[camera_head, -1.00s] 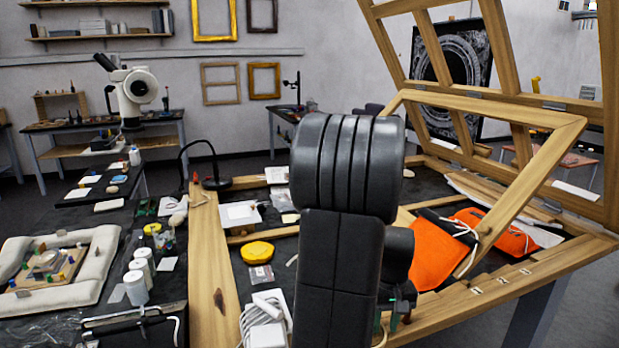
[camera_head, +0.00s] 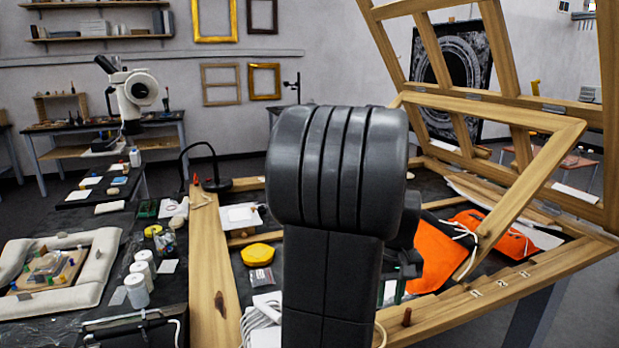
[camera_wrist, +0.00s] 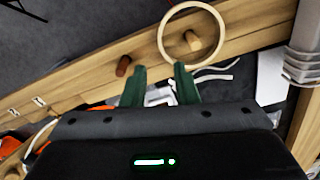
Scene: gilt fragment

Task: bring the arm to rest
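My gripper (camera_wrist: 160,78) shows in the wrist view with two green fingers. They stand apart with nothing between them, so it is open. Below the fingertips in that view lies a wooden beam (camera_wrist: 85,78) with a dark peg (camera_wrist: 123,66) and a lighter peg (camera_wrist: 192,38). A pale ring (camera_wrist: 162,32) lies around the lighter peg. In the head view my black arm fills the centre and hides most of the gripper and part of the bench behind it.
A large wooden frame (camera_head: 540,120) leans up at the right. Orange bags (camera_head: 437,258) lie under it. A yellow round object (camera_head: 262,252), white jars (camera_head: 137,290) and a padded tray (camera_head: 100,262) stand at the left. A white adapter with cable (camera_head: 264,310) lies near my arm.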

